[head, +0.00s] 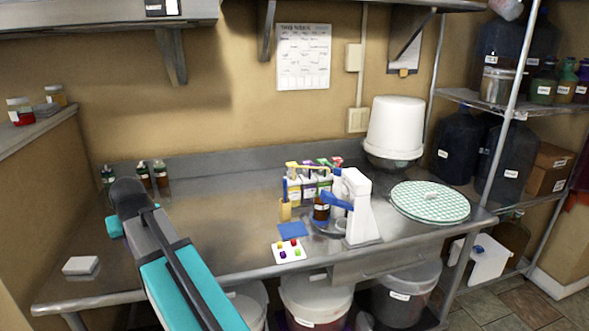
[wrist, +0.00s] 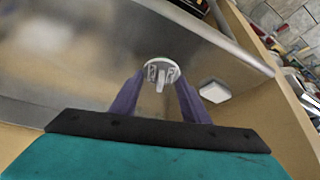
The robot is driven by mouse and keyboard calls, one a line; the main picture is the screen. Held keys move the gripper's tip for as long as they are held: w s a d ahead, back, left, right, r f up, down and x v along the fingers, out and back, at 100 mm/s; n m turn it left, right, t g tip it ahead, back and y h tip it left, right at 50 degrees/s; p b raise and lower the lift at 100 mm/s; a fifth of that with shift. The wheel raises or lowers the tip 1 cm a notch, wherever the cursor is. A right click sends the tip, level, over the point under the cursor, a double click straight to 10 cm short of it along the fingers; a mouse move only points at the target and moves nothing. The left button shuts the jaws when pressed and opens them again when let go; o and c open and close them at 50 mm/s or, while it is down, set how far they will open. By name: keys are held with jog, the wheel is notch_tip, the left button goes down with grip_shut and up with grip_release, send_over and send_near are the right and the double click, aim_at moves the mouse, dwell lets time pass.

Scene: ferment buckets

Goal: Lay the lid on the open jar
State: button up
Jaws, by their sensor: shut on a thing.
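My gripper (wrist: 161,86) shows in the wrist view with its two purple fingers closed on a pale grey, round lid (wrist: 164,66). The lid has a raised bar across it, between the fingertips. It is held over the metal counter (wrist: 100,60). In the head view my arm hides the fingers and the lid. I cannot pick out the open jar for certain. Small dark bottles (head: 143,174) stand at the counter's back left, and jars (head: 20,110) stand on the left ledge.
A white square block (head: 80,265) lies at the counter's front left; it also shows in the wrist view (wrist: 214,90). A white stand (head: 359,205), several bottles and a green checked disc (head: 430,202) occupy the right side. The middle-left counter is largely clear.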

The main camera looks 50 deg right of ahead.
jog(key=s+d+r+m+g+h+p, duration=0.1)
jog(key=s+d+m, duration=0.15)
jog(key=d, duration=0.85)
jog(key=s+d+r+m+g+h+p, duration=0.1)
jog(key=s+d+r+m, duration=0.15)
jog(key=d, duration=0.85)
jog(key=s+d+r+m+g+h+p, duration=0.1)
jog(key=d+m, duration=0.3)
jog(key=d, duration=0.6)
jog(key=s+d+r+m+g+p, duration=0.1)
jog(key=s+d+m, duration=0.2)
jog(key=s+d, duration=0.5)
jog(key=s+d+r+m+g+h+p, duration=0.1)
jog(key=s+d+r+m+g+p, duration=0.1)
jog(key=s+d, duration=0.7)
jog(key=d+m, duration=0.1)
jog(key=d, duration=0.6)
jog(key=shift+d+r+m, duration=0.15)
jog(key=shift+m, duration=0.25)
jog(key=shift+f, duration=0.25)
jog(key=shift+f+b, duration=1.25)
jog(key=shift+f, duration=1.15)
jog(key=shift+f, duration=0.6)
